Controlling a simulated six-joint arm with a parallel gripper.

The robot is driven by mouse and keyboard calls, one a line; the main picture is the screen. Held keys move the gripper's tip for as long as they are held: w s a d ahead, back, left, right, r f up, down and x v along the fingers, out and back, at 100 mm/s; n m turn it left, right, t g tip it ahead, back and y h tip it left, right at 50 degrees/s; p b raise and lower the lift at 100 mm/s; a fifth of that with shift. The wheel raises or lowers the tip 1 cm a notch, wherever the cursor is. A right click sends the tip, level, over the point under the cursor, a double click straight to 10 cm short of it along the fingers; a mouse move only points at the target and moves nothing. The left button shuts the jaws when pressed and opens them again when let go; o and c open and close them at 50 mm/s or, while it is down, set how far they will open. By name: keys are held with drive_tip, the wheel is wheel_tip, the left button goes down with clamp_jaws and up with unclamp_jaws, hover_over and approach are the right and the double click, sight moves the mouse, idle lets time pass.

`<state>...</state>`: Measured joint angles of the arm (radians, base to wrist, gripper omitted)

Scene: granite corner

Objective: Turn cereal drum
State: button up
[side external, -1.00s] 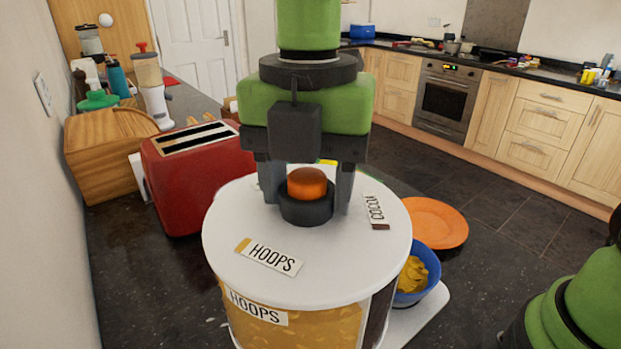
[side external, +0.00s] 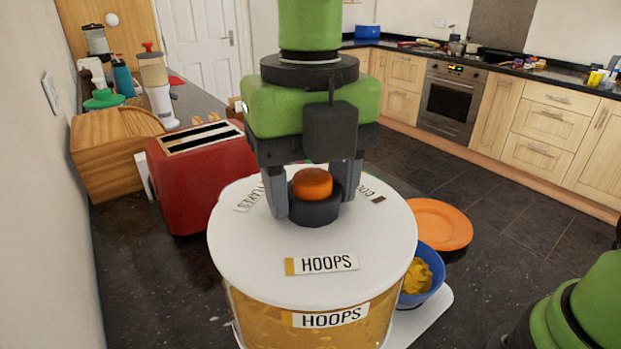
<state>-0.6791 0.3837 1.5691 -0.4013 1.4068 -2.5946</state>
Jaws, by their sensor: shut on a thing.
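The cereal drum (side external: 241,309) stands on the counter with a white round lid (side external: 245,245). A HOOPS label (side external: 322,264) lies on the lid's near side, and another HOOPS label (side external: 330,316) is on the drum's front, over golden cereal. Two more lid labels are partly covered by my gripper. A black knob (side external: 315,210) with an orange top (side external: 312,183) sits at the lid's centre. My gripper (side external: 314,200) points down from above, its two fingers closed on the knob's left and right sides.
A blue bowl (side external: 432,270) with yellow pieces stands on a white base (side external: 436,300) at the drum's right. An orange plate (side external: 440,222) lies behind it. A red toaster (side external: 195,185) and a wooden bread bin (side external: 105,160) stand close on the left.

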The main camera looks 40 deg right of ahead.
idle(0.4)
drive_tip(key=o, duration=1.3)
wheel_tip(320, 180, up, 10)
